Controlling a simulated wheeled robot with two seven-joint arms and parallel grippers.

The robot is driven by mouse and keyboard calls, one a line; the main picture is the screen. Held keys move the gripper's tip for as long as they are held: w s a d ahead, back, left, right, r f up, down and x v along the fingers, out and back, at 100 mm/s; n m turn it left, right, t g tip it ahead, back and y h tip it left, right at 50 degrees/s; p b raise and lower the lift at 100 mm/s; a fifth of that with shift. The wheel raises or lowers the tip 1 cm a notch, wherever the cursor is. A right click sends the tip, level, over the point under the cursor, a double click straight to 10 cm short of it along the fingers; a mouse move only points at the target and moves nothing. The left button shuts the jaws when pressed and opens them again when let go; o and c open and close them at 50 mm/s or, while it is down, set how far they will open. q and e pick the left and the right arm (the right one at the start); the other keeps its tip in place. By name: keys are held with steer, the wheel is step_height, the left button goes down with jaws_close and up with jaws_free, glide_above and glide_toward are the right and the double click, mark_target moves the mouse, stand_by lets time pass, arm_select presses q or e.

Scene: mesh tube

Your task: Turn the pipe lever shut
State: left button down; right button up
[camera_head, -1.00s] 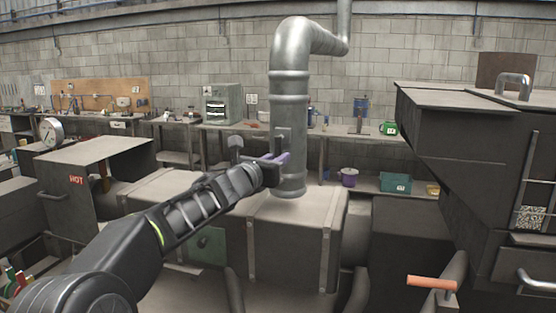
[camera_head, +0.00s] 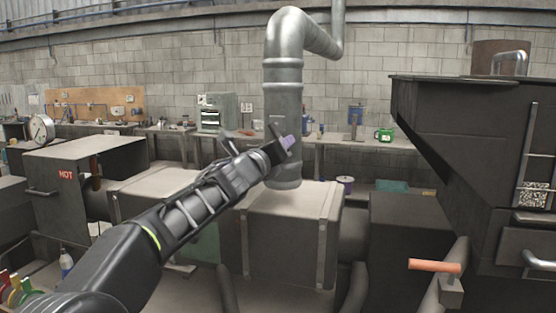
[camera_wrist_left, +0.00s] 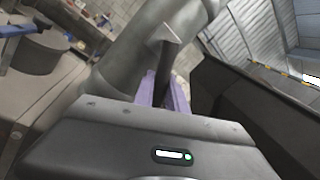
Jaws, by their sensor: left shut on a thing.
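A grey metal pipe (camera_head: 284,95) rises from a box-shaped duct (camera_head: 285,225) and bends right at the top. It also shows in the left wrist view (camera_wrist_left: 150,50). A dark flat lever (camera_wrist_left: 168,65) sticks out from the pipe's side. My left gripper (camera_head: 288,143), with purple fingertips, is at the pipe's front. In the left wrist view its fingers (camera_wrist_left: 165,92) are on both sides of the lever, shut on it. The lever is mostly hidden behind the gripper in the head view. My right gripper is not in view.
A dark hopper-like machine (camera_head: 470,120) stands at the right. An orange-handled lever (camera_head: 435,266) is at the lower right. A box marked HOT (camera_head: 80,165) is at the left. Workbenches run along the back wall.

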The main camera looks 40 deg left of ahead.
arm_select(q)
steer(key=n+b, duration=0.3)
steer(key=d+r+n+y+b, duration=0.1)
steer(key=n+b, duration=0.2)
steer(key=d+r+n+y+b, duration=0.1)
steer(key=n+b, duration=0.1)
steer(key=n, duration=0.1)
steer(key=shift+w+d+r+n+b, duration=0.1)
steer(key=shift+w+r+n+b, duration=0.05)
steer(key=shift+w+n+b, duration=0.2)
steer(key=shift+r+n+y+b, duration=0.3)
steer(key=shift+r+n+b, duration=0.25)
steer(key=shift+n, duration=0.55)
steer(key=shift+r+n+y+b, duration=0.3)
steer(key=shift+r+n+b, duration=0.2)
steer(key=shift+n, duration=0.55)
steer(key=c, duration=1.3)
jaws_free()
steer(key=shift+c, duration=0.2)
